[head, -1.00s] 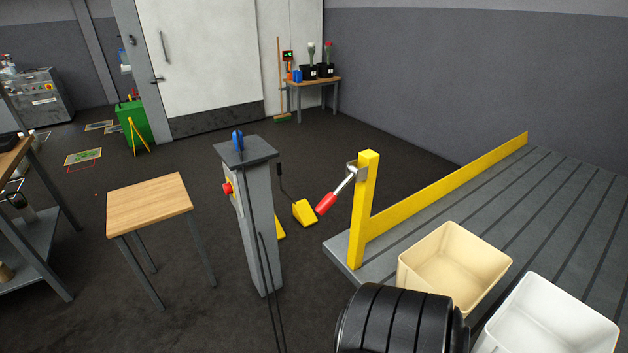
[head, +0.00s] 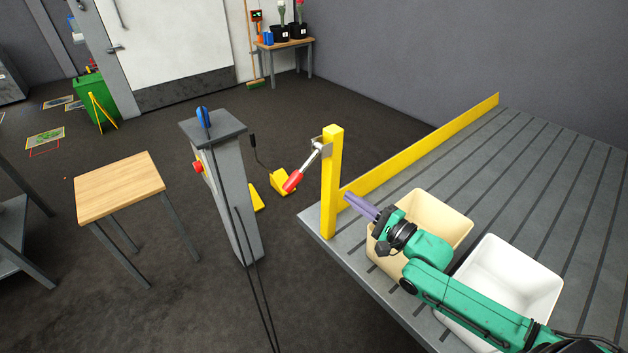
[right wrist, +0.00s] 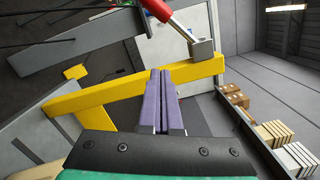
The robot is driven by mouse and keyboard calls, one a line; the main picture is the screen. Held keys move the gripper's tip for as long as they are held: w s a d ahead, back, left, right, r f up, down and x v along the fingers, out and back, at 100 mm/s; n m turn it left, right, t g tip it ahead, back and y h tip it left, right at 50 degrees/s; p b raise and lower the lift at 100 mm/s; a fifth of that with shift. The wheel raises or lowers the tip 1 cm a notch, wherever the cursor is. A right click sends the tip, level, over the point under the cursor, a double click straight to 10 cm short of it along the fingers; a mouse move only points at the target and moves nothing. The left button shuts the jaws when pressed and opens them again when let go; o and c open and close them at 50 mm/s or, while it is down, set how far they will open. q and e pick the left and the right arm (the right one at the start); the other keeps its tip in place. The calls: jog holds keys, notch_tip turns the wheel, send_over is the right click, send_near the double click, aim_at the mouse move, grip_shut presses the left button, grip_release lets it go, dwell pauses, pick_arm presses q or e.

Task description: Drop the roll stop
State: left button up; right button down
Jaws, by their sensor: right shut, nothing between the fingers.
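A yellow post (head: 331,185) stands at the near left corner of the grey slatted deck, with a long yellow board (head: 425,150) running back from it. A lever with a red handle (head: 294,181) is mounted on a grey bracket near the post's top, its handle sloping down to the left. My right gripper (head: 348,197) has purple fingers pressed together, empty, just right of the post; I cannot tell whether it touches. In the right wrist view the closed fingers (right wrist: 161,74) point at the yellow post (right wrist: 130,88), with the red handle (right wrist: 159,9) above. My left gripper is out of view.
A cream bin (head: 440,208) and a white bin (head: 512,275) sit on the deck (head: 560,190) under my right arm. A grey pedestal (head: 225,190) with a red button and cables stands left of the post. A wooden-topped table (head: 119,186) is further left.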

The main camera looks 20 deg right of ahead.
jog(key=w+a+r+p, duration=0.1)
jog(key=w+a+p, duration=0.1)
jog(key=w+a, duration=0.6)
jog(key=shift+r+p, duration=0.3)
jog(key=shift+p, duration=0.05)
jog(key=shift+s+a+r+m+p, duration=0.1)
jog(key=shift+a+r+m+p, duration=0.05)
jog(key=shift+m+p, duration=0.2)
